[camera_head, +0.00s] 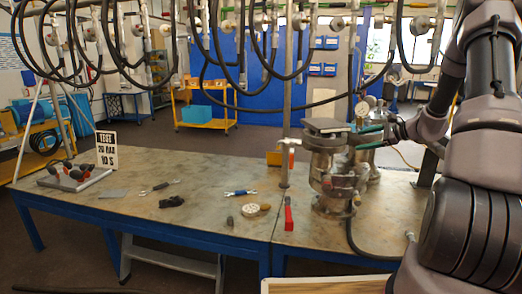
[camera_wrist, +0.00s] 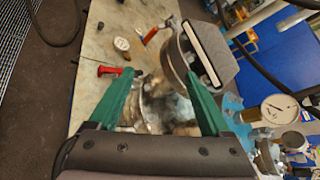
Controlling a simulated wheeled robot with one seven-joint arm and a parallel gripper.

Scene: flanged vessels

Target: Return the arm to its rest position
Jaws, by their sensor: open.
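My arm reaches in from the right in the head view. My gripper (camera_head: 368,137) is beside the top of the front flanged vessel (camera_head: 327,168), on its right. In the wrist view my gripper (camera_wrist: 159,74) has its two green fingers wide apart. Blurred metal shows between and beyond the fingers; I cannot tell whether they touch it. The vessel's round flange (camera_wrist: 178,56) with a flat plate (camera_wrist: 207,50) on it lies just past the right fingertip. A second vessel (camera_head: 370,172) stands partly hidden behind the first.
Black hoses (camera_head: 245,45) hang from a rail above the bench (camera_head: 140,205). A red-handled tool (camera_head: 288,214), spanners (camera_head: 240,193) and a sign (camera_head: 106,150) lie or stand on it. A pressure gauge (camera_wrist: 279,109) is right of my gripper. The bench's middle has bare room.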

